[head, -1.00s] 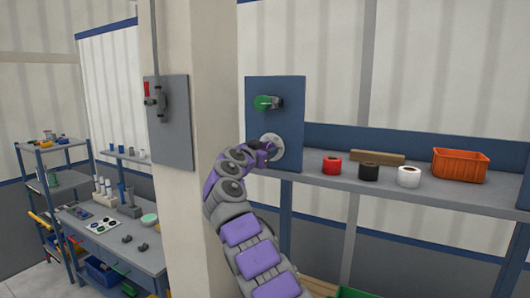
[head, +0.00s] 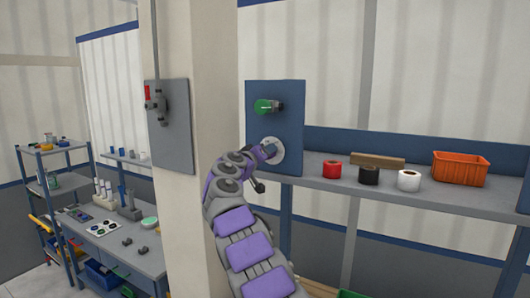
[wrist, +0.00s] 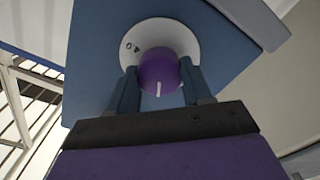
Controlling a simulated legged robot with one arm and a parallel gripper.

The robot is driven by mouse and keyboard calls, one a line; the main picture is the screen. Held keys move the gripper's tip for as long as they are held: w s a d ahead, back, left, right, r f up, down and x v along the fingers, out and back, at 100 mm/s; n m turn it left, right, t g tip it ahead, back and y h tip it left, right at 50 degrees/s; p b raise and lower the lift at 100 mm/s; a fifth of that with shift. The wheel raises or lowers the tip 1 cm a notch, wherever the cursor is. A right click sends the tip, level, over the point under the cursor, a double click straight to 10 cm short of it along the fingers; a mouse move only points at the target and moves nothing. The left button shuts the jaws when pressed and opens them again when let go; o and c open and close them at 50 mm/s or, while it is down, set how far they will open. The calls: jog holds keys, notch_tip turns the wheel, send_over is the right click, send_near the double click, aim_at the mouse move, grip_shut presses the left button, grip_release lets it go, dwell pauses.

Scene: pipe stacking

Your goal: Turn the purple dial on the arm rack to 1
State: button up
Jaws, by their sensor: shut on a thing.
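The purple dial (wrist: 158,73) sits on a round white plate (wrist: 181,37) fixed to the blue panel (wrist: 95,65). A white line on the dial points toward the bottom of the wrist picture. My gripper (wrist: 160,82) is shut on the dial, with one blue finger on each side. In the head view my gripper (head: 266,151) reaches the white plate (head: 277,153) low on the panel, and the dial is mostly hidden there.
A green-ended valve (head: 266,106) sticks out above the dial. The shelf to the right holds red (head: 331,169), black (head: 369,175) and white (head: 408,180) rolls, a brown bar (head: 377,161) and an orange bin (head: 460,169). A pillar (head: 200,60) stands close left of my arm.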

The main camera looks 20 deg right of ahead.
jog(key=shift+f+n+p, duration=0.2)
jog(key=shift+n+p, duration=3.75)
jog(key=shift+n, duration=2.55)
jog(key=shift+w, duration=0.1)
